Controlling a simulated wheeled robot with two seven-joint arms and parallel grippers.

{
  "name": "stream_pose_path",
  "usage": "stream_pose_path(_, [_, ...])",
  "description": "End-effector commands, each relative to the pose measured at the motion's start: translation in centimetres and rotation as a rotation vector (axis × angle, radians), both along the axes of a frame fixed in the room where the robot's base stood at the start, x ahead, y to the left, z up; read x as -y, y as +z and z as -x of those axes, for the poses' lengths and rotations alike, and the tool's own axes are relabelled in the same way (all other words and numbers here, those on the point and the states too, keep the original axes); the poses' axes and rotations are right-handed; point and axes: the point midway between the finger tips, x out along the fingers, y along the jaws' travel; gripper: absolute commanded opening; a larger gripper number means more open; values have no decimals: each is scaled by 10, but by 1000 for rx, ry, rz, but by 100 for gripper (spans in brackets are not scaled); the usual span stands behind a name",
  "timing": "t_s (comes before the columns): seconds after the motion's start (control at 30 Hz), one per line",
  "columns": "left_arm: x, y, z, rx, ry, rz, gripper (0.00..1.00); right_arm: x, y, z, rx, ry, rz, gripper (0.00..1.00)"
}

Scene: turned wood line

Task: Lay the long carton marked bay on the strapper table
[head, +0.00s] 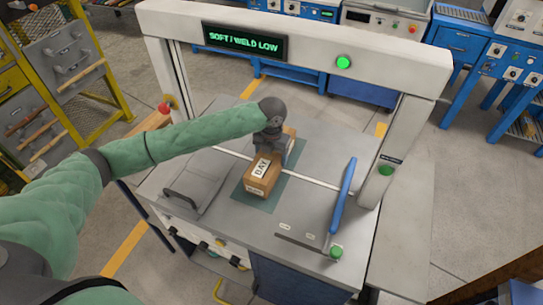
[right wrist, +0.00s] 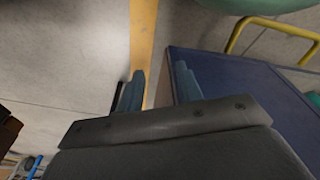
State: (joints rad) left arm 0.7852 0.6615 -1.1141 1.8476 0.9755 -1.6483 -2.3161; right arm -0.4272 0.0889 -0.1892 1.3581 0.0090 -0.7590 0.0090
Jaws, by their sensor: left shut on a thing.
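The long brown carton (head: 262,179) has a white label reading BAY on top. In the head view it lies lengthwise over the green mat on the strapper table (head: 230,240), under the white arch; it looks flat, but I cannot tell whether its underside touches. My left gripper (head: 279,150) comes down over the carton's far half and is shut on it, hiding part of that half. My right gripper (right wrist: 158,86) shows in the right wrist view with its fingers apart and nothing between them, low beside a dark blue panel.
The strapper arch (head: 150,50) spans the table, with a display (head: 245,41) reading SOFT/WELD LOW. A blue-handled lever (head: 343,196) stands right of the carton and a grey hinged plate (head: 198,181) lies left. A yellow rack (head: 60,80) stands at the left; blue benches stand behind.

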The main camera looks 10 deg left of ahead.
Motion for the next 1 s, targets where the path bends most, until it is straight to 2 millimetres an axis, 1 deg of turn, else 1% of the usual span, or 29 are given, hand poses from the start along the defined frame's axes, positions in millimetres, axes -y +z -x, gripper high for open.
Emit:
stream_pose_path(0.1, [0,-2,0,0,0,0,33,0,0,0,0,0,0,36])
stream_pose_path(0.13, [0,-3,0,0,0,0,77,0,0,0,0,0,0,36])
stream_pose_path(0.2, [0,-2,0,0,0,0,90,0,0,0,-1,0,0,36])
stream_pose_path(0.23, [0,-2,0,0,0,0,94,1,-1,1,-1,0,0,36])
stream_pose_path(0.5, [0,-2,0,0,0,0,94,2,-1,1,-2,1,2,36])
stream_pose_path(0.67, [0,5,0,0,0,0,94,1,3,-1,7,1,1,36])
stream_pose_path(0.8, [0,14,0,1,0,0,94,6,-15,6,12,5,6,36])
stream_pose_path(1.0, [0,30,0,0,0,0,94,17,-36,19,28,11,14,36])
